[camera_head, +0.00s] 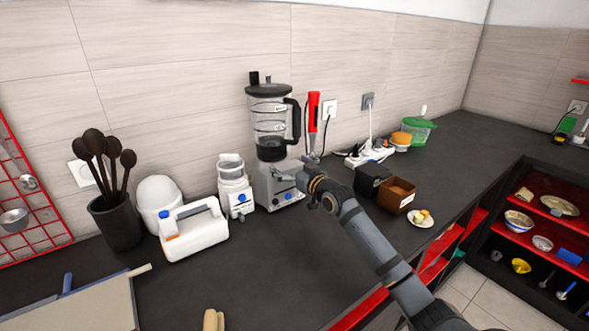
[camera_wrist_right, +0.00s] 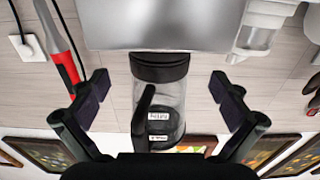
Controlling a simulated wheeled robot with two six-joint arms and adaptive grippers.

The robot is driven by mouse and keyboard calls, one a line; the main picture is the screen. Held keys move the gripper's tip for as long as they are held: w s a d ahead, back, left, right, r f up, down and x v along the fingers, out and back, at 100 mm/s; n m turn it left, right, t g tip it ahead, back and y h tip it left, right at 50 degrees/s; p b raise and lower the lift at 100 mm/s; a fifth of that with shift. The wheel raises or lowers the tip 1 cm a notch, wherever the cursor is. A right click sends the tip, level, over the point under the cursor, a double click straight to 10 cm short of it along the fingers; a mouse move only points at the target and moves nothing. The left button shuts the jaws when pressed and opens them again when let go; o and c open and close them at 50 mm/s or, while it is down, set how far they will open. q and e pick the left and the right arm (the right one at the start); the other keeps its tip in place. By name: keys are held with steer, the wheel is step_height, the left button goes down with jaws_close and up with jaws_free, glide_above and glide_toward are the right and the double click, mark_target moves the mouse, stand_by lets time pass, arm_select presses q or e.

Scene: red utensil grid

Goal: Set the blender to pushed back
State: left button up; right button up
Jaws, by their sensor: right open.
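The blender (camera_head: 270,122) stands upright against the back wall on the dark counter, with a clear jar, black lid and handle, and a silver base. My right gripper (camera_head: 300,180) is right in front of the base at its right side. In the right wrist view the blender shows upside down, with its base (camera_wrist_right: 155,25) at the top and jar (camera_wrist_right: 172,100) below. The right gripper's fingers (camera_wrist_right: 160,90) are spread wide with nothing between them but the view of the jar beyond. Whether a finger touches the base cannot be told. My left gripper is not in view.
A small white blender (camera_head: 234,190) stands close left of the blender, with a white jug (camera_head: 192,230) further left. Dark boxes (camera_head: 397,194) sit right of my arm. The front counter (camera_head: 230,285) is mostly clear.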

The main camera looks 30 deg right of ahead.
steer(key=shift+s, duration=2.25)
steer(key=shift+d, duration=0.1)
steer(key=shift+r, duration=0.15)
